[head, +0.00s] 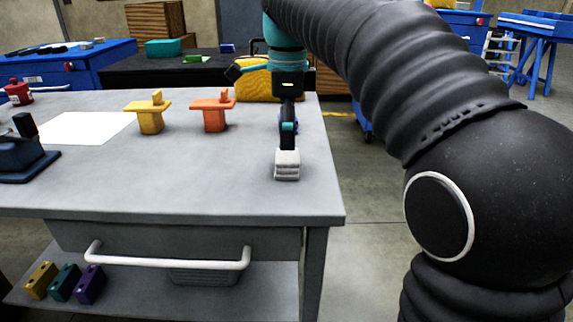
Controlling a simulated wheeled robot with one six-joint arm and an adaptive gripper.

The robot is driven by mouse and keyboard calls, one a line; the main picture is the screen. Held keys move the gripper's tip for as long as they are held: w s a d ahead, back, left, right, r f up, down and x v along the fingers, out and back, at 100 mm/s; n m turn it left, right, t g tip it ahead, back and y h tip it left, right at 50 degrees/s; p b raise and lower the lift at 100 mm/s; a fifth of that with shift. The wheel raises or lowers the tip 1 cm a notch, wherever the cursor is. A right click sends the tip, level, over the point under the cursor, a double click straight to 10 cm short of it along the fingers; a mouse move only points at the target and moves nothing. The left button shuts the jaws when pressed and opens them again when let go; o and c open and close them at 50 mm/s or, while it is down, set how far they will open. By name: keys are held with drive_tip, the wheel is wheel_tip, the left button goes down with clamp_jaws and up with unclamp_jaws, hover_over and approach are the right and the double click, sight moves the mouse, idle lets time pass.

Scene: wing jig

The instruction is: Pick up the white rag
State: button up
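The white rag (287,168) is a small folded stack near the right edge of the grey table (200,190). My gripper (288,143) points down directly above and behind the rag, with its dark fingers meeting the rag's top edge in this view. The fingers show edge-on, so I cannot tell whether they are open or shut, or whether they touch the rag. I see no clear gap between the rag and the tabletop.
A yellow block (150,118) and an orange block (212,115) stand left of my gripper. A white sheet (90,128), a red container (18,92) and a dark blue tool (25,155) lie farther left. A yellow bag (256,80) is behind. The front middle is clear.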

sight(287, 156)
drive_tip(key=shift+f+b, duration=0.45)
drive_tip(key=shift+f, duration=2.5)
drive_tip(key=c, duration=1.3)
drive_tip(key=shift+r, duration=0.55)
drive_tip(key=r, duration=0.3)
drive_tip(key=shift+s+d+r+p, duration=0.2)
drive_tip(key=shift+r+p, duration=0.1)
drive_tip(key=shift+p, duration=0.1)
drive_tip(key=s+d+r, duration=0.6)
drive_tip(key=s+d, duration=0.1)
drive_tip(key=s, duration=0.1)
drive_tip(key=shift+s+d+r, duration=0.15)
drive_tip(key=shift+d+r, duration=0.05)
